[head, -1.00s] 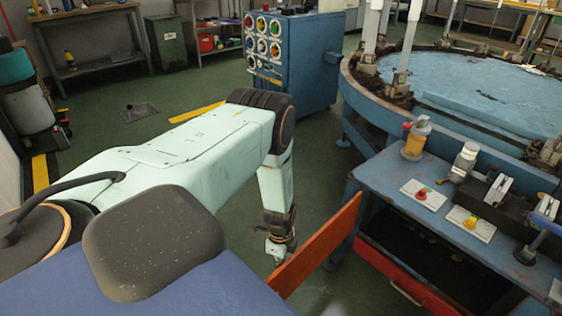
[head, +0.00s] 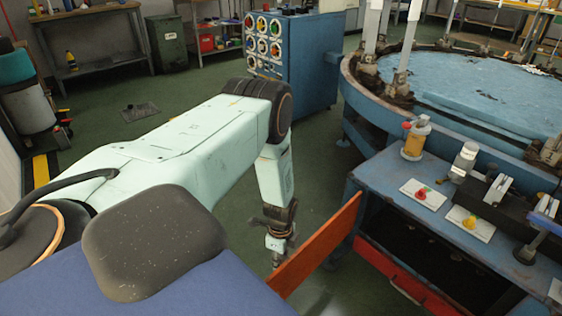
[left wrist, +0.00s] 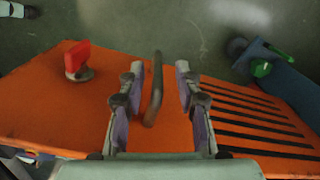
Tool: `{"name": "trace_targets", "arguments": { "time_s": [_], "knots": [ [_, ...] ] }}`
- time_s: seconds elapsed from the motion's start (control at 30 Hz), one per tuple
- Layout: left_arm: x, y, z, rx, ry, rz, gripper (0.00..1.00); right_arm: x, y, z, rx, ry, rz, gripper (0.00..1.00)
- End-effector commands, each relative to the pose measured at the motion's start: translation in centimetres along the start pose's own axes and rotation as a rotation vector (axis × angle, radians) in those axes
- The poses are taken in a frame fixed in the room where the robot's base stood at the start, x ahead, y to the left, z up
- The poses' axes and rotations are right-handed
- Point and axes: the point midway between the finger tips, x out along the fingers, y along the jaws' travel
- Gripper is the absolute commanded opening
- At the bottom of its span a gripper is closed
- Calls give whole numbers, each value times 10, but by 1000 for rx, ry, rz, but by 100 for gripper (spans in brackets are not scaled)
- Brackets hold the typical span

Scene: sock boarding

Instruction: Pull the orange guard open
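The orange guard (head: 318,246) is a flat panel standing out from the left front of the blue bench in the head view. In the left wrist view the guard (left wrist: 50,105) fills much of the lower picture, with several dark slots on its right side and a dark bar handle (left wrist: 155,88). My left gripper (left wrist: 158,75) is open, with one finger on each side of the handle and visible gaps between. In the head view my left gripper (head: 276,246) is just left of the guard, its tips partly hidden. My right gripper is not in view.
The blue bench (head: 385,190) holds a bottle and small plates with red and yellow knobs. A red knob (left wrist: 78,60) sits on the guard's left. A green knob (left wrist: 262,68) is at the right.

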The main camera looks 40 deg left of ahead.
Motion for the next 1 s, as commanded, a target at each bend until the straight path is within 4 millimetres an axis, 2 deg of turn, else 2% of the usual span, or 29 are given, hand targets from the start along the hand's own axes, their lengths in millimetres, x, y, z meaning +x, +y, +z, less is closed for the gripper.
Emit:
{"name": "trace_targets", "arguments": {
  "time_s": [0.73,1.0],
  "knots": [
    [-89,-1,-1,-1,4,-5,34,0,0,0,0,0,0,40],
    [-105,-1,0,0,2,-5,34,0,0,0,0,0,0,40]
  ]
}}
